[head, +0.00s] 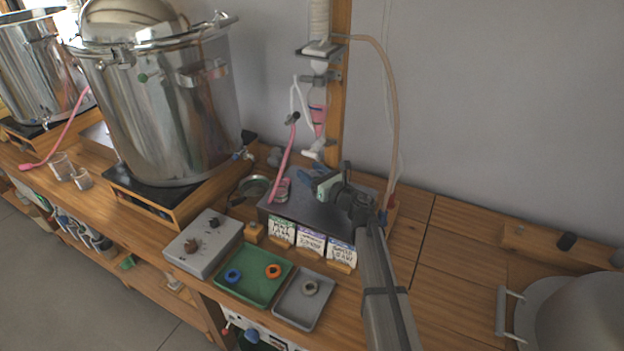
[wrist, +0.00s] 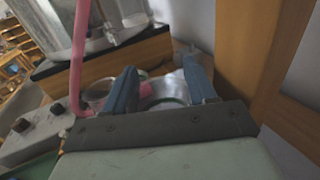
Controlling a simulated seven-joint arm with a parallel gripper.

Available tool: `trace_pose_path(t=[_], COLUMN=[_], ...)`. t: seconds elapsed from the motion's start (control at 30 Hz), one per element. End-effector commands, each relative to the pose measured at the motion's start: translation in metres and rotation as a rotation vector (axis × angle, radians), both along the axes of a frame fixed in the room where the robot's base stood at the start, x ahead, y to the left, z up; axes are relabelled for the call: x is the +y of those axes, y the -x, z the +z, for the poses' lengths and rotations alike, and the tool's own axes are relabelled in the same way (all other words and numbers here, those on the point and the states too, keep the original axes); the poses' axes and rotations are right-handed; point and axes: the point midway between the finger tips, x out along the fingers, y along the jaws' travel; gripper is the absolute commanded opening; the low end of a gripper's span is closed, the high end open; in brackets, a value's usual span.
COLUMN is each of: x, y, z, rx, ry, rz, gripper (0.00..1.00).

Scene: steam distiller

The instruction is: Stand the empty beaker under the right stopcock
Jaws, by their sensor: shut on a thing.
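My gripper (head: 310,175) is low over the dark grey platform, its blue fingers close beneath the glass column's lower end. In the wrist view the fingers stand on both sides of a clear glass vessel with a greenish rim (wrist: 168,100), apparently the beaker; my gripper is shut on it. Its base is hidden, so I cannot tell whether it touches the platform. A white stopcock (head: 313,153) is at the bottom of the glass column, which holds pink liquid (head: 318,120). I cannot tell whether the beaker is directly under it.
Another glass (head: 282,190) stands left of my gripper, with a pink hose (head: 287,150) above it. A wooden post (head: 340,90) rises behind. Labelled cards (head: 311,243) line the platform's (head: 295,208) front. A large steel pot (head: 160,110) stands left.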

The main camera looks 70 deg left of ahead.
Motion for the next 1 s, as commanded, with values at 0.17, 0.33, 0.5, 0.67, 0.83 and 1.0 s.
trace_pose_path(t=[0.17,0.33,0.5,0.67,0.83,1.0], x=[0.0,0.0,0.0,0.0,0.0,0.0], y=[-0.001,-0.001,-0.001,-0.001,-0.001,-0.001], z=[-0.021,-0.023,-0.024,-0.026,-0.026,-0.025], rx=[0.001,0.001,0.001,0.001,0.001,0.001], ry=[0.001,-0.001,0.0,0.0,0.0,0.0], rz=[-0.001,-0.001,-0.001,-0.001,-0.001,-0.001], gripper=[0.21,0.21,0.21,0.61,0.66,0.66])
